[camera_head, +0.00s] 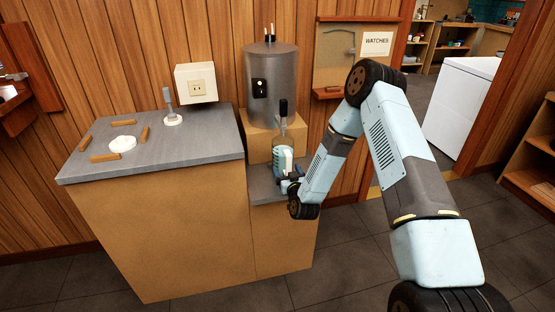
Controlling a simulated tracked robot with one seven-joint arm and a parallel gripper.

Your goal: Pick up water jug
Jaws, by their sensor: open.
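The water jug (282,158) is a small teal and white vessel. It stands on the lower grey counter, beneath the black-handled tap (283,110) of a metal water tank (271,84). My gripper (287,181) is at the near right side of the jug, low by its base. It is open. The fingers are small and dark here and partly overlap the jug, so I cannot tell whether they touch it or stand around it.
A higher grey worktop (190,150) to the left holds wooden blocks, a white disc and a small stand. A wooden box (262,132) supports the tank. A board marked WATCHES (376,44) hangs right of it. An open doorway and white cabinet (462,105) are at the right.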

